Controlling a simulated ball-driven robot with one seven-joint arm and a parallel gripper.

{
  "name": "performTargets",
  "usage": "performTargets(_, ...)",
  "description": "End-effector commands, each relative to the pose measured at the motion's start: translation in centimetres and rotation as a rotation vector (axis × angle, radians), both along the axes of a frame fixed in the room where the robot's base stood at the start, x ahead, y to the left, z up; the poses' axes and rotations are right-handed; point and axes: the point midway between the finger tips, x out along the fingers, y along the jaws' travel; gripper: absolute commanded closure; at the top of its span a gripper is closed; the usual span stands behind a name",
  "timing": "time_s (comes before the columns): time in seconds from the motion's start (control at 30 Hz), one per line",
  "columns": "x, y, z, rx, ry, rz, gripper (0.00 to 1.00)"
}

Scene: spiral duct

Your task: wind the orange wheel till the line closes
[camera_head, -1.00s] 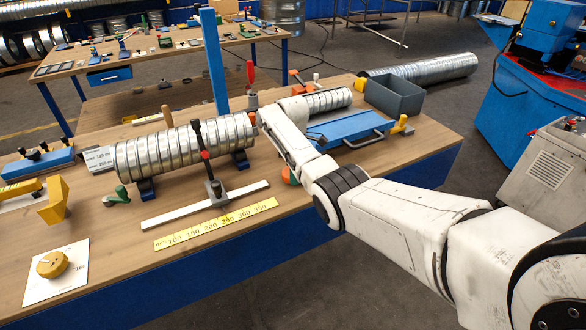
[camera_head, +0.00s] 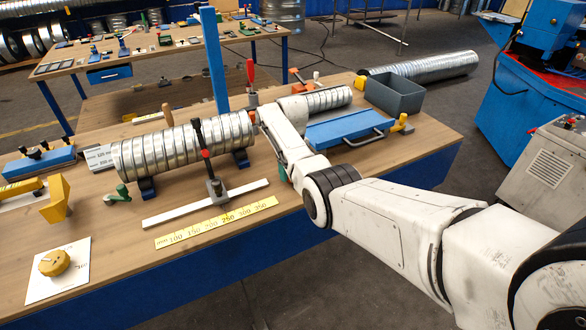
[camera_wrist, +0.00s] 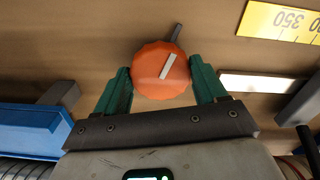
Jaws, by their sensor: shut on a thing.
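The orange wheel (camera_wrist: 150,62) is round with a scalloped edge and sits at the bench's front side in the wrist view. A pale stripe crosses its face, and a short dark grey bar (camera_wrist: 176,33) stands just beyond its rim. The stripe and the bar point nearly the same way and lie close to one line; a small offset is hard to judge. My gripper (camera_wrist: 160,74) is shut on the wheel, one green finger on each side. In the head view the wheel is hidden by my arm, and only a bit of green finger (camera_head: 282,173) shows.
A ribbed metal duct (camera_head: 180,148) lies on cradles to the left. A blue plate with a handle (camera_head: 345,129) and a grey bin (camera_head: 394,95) lie to the right. A yellow scale (camera_head: 218,222) and a white strip (camera_head: 165,216) lie on the bench (camera_head: 120,255) to the left.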

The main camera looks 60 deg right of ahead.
Motion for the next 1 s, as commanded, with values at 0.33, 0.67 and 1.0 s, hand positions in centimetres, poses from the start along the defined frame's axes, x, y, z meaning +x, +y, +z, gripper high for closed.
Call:
performTargets(0.33, 0.21, 0.08, 0.09, -0.002, -0.003, -0.324, 0.59)
performTargets(0.67, 0.23, 0.11, 0.09, -0.003, -0.003, -0.564, 0.60)
performTargets(1.0, 0.27, 0.12, 0.12, -0.003, -0.003, -0.682, 0.60)
